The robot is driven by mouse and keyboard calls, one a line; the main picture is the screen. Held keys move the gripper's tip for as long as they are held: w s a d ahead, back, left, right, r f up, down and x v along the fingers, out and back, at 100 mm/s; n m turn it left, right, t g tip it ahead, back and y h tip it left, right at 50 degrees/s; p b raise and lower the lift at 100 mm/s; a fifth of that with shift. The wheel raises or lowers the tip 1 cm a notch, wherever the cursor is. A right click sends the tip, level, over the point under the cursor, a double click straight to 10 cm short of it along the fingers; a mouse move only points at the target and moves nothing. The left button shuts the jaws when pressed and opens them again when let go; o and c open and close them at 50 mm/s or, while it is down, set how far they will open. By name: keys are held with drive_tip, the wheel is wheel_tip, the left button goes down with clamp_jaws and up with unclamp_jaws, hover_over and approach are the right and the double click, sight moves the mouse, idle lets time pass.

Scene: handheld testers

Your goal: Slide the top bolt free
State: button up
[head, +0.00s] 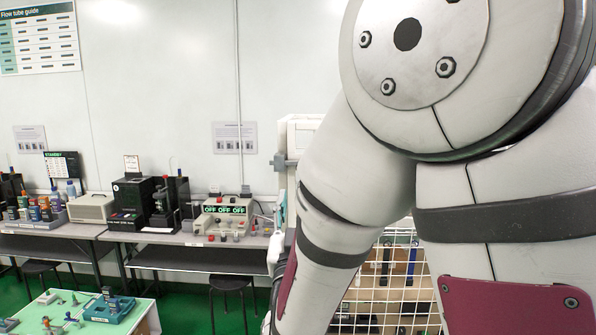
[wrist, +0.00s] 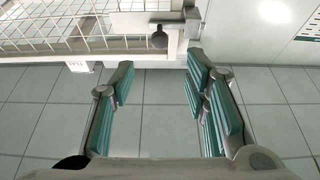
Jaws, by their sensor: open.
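A white-framed wire mesh cage fills the upper left of the wrist view, with its frame bar (wrist: 120,44) running across. A dark round knob (wrist: 159,40), which looks like part of the top bolt, sits on that frame near a grey bracket (wrist: 191,18). My gripper (wrist: 158,82) is open, its green-padded fingers apart with nothing between them. The knob appears beyond the fingertips, between their lines; I see no contact. In the head view, a grey fitting (head: 283,161) sits at the cage's upper left corner.
The cage's white mesh (head: 405,285) shows below my arm, with dark items behind it. A bench (head: 185,239) with instruments stands along the wall to the left, with stools (head: 230,283) below. A low table (head: 140,318) with a teal tray stands front left.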

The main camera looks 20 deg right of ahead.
drive_tip(key=b+x, duration=0.1)
drive_tip(key=b, duration=0.1)
drive_tip(key=b+x, duration=0.1)
drive_tip(key=b, duration=0.1)
drive_tip(key=shift+f, duration=0.25)
drive_tip(key=shift+b, duration=0.4)
drive_tip(key=p, duration=0.2)
approach(289, 165)
drive_tip(key=w+d+r, duration=0.4)
drive_tip(key=shift+d, duration=0.35)
drive_tip(key=shift+r, duration=0.1)
clamp_jaws()
